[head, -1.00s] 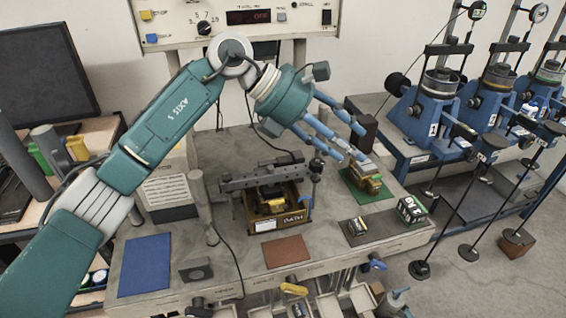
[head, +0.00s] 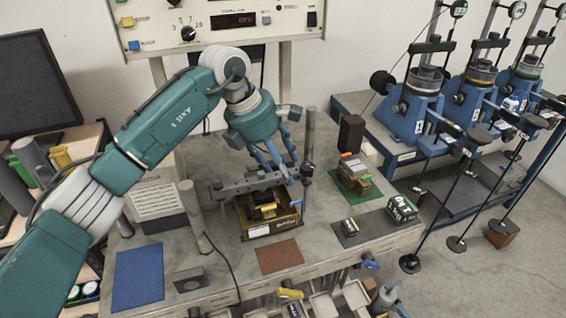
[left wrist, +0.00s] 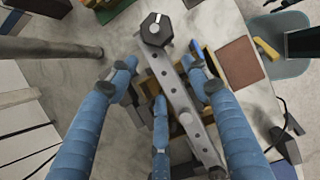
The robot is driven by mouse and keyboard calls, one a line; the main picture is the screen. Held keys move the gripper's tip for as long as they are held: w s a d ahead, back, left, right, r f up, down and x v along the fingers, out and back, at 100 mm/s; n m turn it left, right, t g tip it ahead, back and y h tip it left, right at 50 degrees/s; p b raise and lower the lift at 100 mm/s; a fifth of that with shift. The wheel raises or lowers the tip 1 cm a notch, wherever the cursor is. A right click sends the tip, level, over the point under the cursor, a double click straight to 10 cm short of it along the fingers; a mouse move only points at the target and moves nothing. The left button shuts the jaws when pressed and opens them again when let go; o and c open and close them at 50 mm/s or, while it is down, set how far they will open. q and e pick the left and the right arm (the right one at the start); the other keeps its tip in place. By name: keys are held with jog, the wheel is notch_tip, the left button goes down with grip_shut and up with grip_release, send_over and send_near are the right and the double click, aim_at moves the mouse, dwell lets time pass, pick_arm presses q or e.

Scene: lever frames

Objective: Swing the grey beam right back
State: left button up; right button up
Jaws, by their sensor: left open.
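The grey beam (head: 248,185) lies across the top of an open wooden box (head: 272,228) on the grey bench. In the left wrist view the beam (left wrist: 181,103) is a perforated bar running diagonally, with a dark hexagonal knob (left wrist: 157,30) at its upper end. My left gripper (head: 290,172) is above the beam's right part in the head view. In the left wrist view its blue fingers (left wrist: 161,80) are spread, with the beam between them. I cannot tell whether any finger touches the beam. The fingers hide part of the box. My right gripper is not in view.
A grey post (head: 192,212) stands left of the box and another (head: 310,135) behind its right side. A stack of small blocks stands on a green mat (head: 372,196) to the right. A blue mat (head: 138,278) and a brown mat (head: 280,256) lie bare at the front.

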pick_arm(q)
jog(key=shift+d+f, duration=0.2)
jog(key=shift+f, duration=0.25)
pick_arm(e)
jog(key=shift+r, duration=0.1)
pick_arm(q)
jog(key=shift+c, duration=0.3)
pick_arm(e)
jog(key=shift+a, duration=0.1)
pick_arm(q)
grip_shut()
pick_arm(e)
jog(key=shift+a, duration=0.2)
pick_arm(q)
jog(key=shift+w, duration=0.1)
